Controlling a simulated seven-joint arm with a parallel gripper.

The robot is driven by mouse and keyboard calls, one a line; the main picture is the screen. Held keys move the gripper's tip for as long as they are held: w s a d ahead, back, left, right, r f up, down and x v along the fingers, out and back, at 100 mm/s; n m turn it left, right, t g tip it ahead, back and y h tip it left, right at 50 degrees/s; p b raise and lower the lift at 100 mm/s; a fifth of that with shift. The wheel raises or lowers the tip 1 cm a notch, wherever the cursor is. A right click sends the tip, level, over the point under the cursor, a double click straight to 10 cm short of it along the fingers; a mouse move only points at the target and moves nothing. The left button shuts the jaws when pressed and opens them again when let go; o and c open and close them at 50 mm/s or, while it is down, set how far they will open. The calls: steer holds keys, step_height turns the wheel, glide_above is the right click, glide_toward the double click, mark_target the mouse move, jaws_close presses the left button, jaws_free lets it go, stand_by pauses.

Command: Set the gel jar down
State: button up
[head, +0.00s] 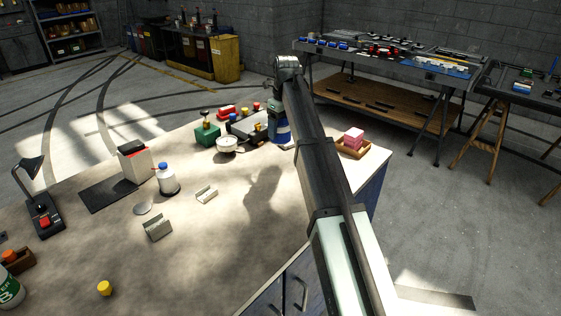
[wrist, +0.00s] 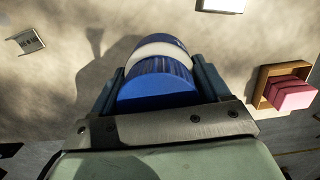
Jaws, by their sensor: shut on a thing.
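The gel jar is blue with a white band. In the wrist view the gel jar (wrist: 155,85) sits between the two fingers of my gripper (wrist: 161,78), which are shut on its sides. In the head view the jar (head: 281,133) shows below my gripper (head: 277,115), over the right part of the worktop (head: 235,205), partly hidden by my arm. A shadow lies on the worktop beside the jar in the wrist view. I cannot tell whether its base touches the worktop.
A wooden tray with pink blocks (head: 353,140) stands right of the jar. A round white tin (head: 227,144), a green box (head: 207,134) and a dark case crowd its left.

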steer(key=shift+f, duration=4.9)
steer(key=shift+f, duration=0.15)
steer(key=o, duration=1.3)
steer(key=shift+o, duration=0.2)
steer(key=r, duration=1.2)
steer(key=shift+s+d+r, duration=0.15)
steer(key=shift+s+d, duration=0.25)
steer(key=shift+d, duration=0.1)
